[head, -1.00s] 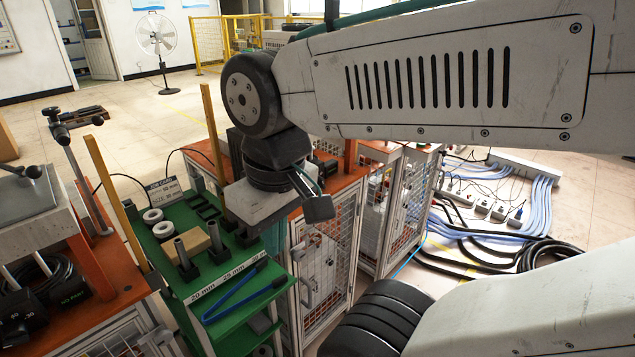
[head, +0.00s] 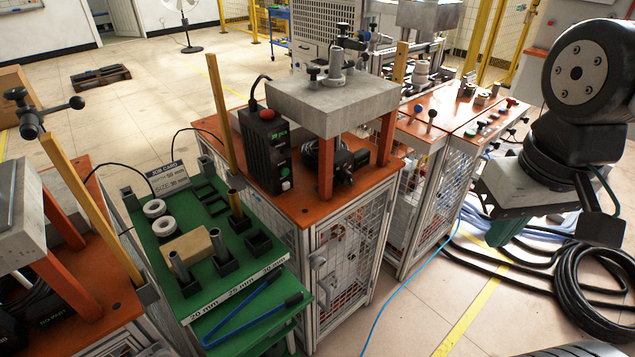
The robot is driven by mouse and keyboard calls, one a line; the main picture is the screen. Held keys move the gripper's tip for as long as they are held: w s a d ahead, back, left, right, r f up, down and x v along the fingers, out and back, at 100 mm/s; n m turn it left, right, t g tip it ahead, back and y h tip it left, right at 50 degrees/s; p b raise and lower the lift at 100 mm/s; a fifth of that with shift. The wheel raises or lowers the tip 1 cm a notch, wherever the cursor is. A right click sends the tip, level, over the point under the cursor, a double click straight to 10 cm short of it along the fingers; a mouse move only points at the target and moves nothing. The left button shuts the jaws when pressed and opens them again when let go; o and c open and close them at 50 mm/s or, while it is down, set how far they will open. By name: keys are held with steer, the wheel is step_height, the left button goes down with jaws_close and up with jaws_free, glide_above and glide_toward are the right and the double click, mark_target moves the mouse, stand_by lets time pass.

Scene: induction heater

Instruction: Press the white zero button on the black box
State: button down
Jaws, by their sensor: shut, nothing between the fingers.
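The black box (head: 265,150) stands upright on the orange top of the middle bench, left of a grey block on orange legs. It has a red knob on top and a small green-lit display on its front. A green button (head: 284,171) sits low on the front, with a small pale round button (head: 286,186) just below it; its marking is too small to read. My gripper (head: 503,238) hangs at the right, shut and empty, partly hidden below my wrist. It is well apart from the box, above the floor cables.
A green cart (head: 225,285) with rings, posts and blue-handled tongs stands left of the bench. The grey block (head: 335,100) on orange legs stands close right of the box. Another orange bench (head: 440,120) lies behind. Black hoses (head: 600,290) coil on the floor at right.

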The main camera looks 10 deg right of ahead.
mark_target(286, 186)
steer(key=shift+w, duration=0.1)
steer(key=w+a+f+m+t, duration=0.2)
steer(key=w+f+m+t, duration=0.15)
steer(key=w, duration=0.65)
steer(key=w+a+f+m+t, duration=0.2)
steer(key=w+a+f+m, duration=0.15)
steer(key=w, duration=0.65)
steer(key=w+a+f+m+y, duration=0.2)
steer(key=a+f, duration=0.1)
steer(key=a, duration=0.3)
steer(key=w+a+f+m+y, duration=0.2)
steer(key=w+a+f+y, duration=0.1)
steer(key=a, duration=0.4)
steer(key=shift+w+a+f+t, duration=0.2)
steer(key=shift+a+t, duration=0.1)
steer(key=shift+t, duration=0.15)
steer(key=shift+w+f, duration=0.1)
steer(key=x, duration=0.9)
steer(key=shift+a+f, duration=0.1)
steer(key=shift+a, duration=0.1)
steer(key=w+a, duration=0.2)
steer(key=w, duration=0.1)
steer(key=shift+f, duration=0.1)
steer(key=shift+w+a, duration=0.2)
steer(key=shift+w, duration=0.15)
